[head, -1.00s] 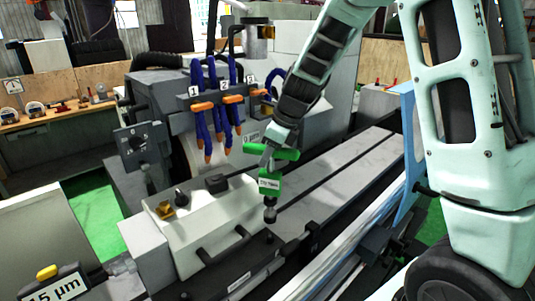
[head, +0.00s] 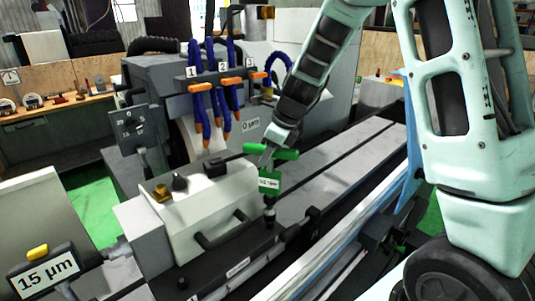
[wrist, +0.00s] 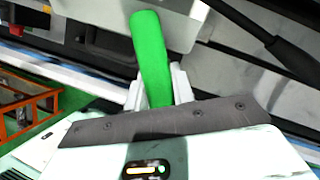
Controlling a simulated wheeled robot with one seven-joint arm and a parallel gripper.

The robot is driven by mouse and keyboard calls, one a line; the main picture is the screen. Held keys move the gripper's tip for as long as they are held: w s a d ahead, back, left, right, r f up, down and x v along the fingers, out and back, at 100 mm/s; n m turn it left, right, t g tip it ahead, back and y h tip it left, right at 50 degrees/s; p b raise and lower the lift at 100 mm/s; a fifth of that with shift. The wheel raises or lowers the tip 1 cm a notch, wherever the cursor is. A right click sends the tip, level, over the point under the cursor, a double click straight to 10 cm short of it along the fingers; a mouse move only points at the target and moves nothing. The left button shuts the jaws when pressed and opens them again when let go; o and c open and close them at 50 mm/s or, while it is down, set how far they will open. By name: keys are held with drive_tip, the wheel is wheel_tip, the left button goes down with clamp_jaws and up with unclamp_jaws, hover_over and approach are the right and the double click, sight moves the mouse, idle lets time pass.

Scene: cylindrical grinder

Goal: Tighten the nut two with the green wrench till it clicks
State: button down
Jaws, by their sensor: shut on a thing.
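The green wrench (head: 270,182) stands upright over the dark rail at the front of the machine table, with a green crossbar handle on top. A small white label with unreadable text is on its body. Its dark socket end points down at the rail and seems to meet a dark nut there, which the socket mostly hides. I cannot read which nut number it is. My gripper (head: 272,149) is shut on the wrench's handle. In the wrist view the green handle (wrist: 149,45) sticks out from between the pale fingers of my gripper (wrist: 158,85).
A dark round knob or nut (head: 183,283) sits on the rail's near end. The white housing (head: 205,205) with a black handle stands left of the wrench. Blue hoses with orange tips (head: 221,105) hang behind. A 15 µm sign (head: 47,271) stands at lower left.

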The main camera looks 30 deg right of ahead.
sight(266, 169)
drive_tip(key=shift+f+b, duration=0.3)
drive_tip(key=shift+f, duration=0.5)
drive_tip(key=shift+f+b, duration=0.8)
drive_tip(key=shift+f, duration=0.3)
idle(0.8)
drive_tip(key=shift+m+p, duration=0.35)
drive_tip(key=shift+m, duration=0.05)
drive_tip(key=shift+m+t+h+p, duration=0.3)
drive_tip(key=shift+m+p, duration=0.15)
drive_tip(key=shift+m, duration=0.05)
